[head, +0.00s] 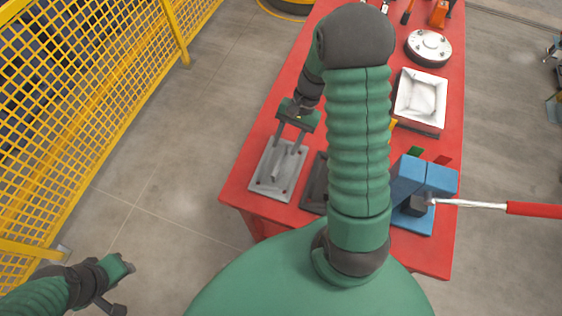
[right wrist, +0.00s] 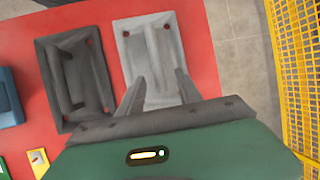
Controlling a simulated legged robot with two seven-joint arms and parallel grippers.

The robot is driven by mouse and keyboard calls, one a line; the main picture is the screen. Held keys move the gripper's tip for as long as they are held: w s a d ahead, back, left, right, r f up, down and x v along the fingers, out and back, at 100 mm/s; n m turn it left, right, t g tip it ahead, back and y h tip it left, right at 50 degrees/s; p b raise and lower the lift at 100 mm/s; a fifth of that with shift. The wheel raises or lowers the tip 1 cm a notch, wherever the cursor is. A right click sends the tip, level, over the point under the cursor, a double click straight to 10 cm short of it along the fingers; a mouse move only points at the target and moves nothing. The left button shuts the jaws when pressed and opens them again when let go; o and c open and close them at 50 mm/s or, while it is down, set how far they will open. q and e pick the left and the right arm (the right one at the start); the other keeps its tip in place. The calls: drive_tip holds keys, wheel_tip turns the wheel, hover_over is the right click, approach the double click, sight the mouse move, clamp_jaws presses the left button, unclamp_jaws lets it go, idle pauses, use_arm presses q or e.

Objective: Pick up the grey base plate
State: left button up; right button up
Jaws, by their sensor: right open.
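The light grey base plate (head: 267,185) lies flat at the near left of the red table, with a raised rib along its middle and dark red spots near its corners. It also shows in the right wrist view (right wrist: 134,42). My right gripper (head: 288,149) is open and empty above the plate, pointing down. In the right wrist view its two fingers (right wrist: 160,74) stand apart, one to each side of the rib's line; I cannot tell whether they touch the plate. My left gripper (head: 118,287) hangs at the lower left, away from the table; its jaw state is unclear.
A darker grey plate (right wrist: 97,104) of similar shape lies beside it on the red table (head: 257,142). A blue vise (head: 440,178) with a red-handled bar, a white tray (head: 420,98) and a round flange (head: 428,46) stand along the right. A yellow mesh fence (head: 95,75) is at left.

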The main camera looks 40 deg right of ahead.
sight(278, 162)
drive_tip(key=a, duration=0.1)
drive_tip(key=s+a+f, duration=0.1)
drive_tip(key=shift+s+a, duration=0.15)
drive_tip(key=shift+a, duration=0.2)
drive_tip(key=shift+s+a+f, duration=0.2)
drive_tip(key=shift+a+f, duration=0.95)
drive_tip(key=shift+w+d+f, duration=0.35)
drive_tip(key=shift+f, duration=0.2)
drive_tip(key=shift+d+f, duration=0.15)
drive_tip(key=shift+d, duration=0.5)
drive_tip(key=shift+c, duration=1)
drive_tip(key=shift+s+d, duration=0.1)
drive_tip(key=shift+s, duration=0.05)
drive_tip(key=shift+c, duration=1.3)
drive_tip(key=shift+a, duration=0.2)
drive_tip(key=shift+c, duration=1.1)
drive_tip(key=shift+a, duration=0.25)
clamp_jaws()
drive_tip(key=shift+a+r, duration=0.25)
drive_tip(key=shift+a, duration=0.15)
use_arm(q)
drive_tip(key=shift+s+a, duration=0.3)
drive_tip(key=shift+a, duration=0.35)
drive_tip(key=shift+s+a, duration=0.3)
drive_tip(key=shift+a, duration=0.3)
use_arm(e)
drive_tip(key=shift+d, duration=0.1)
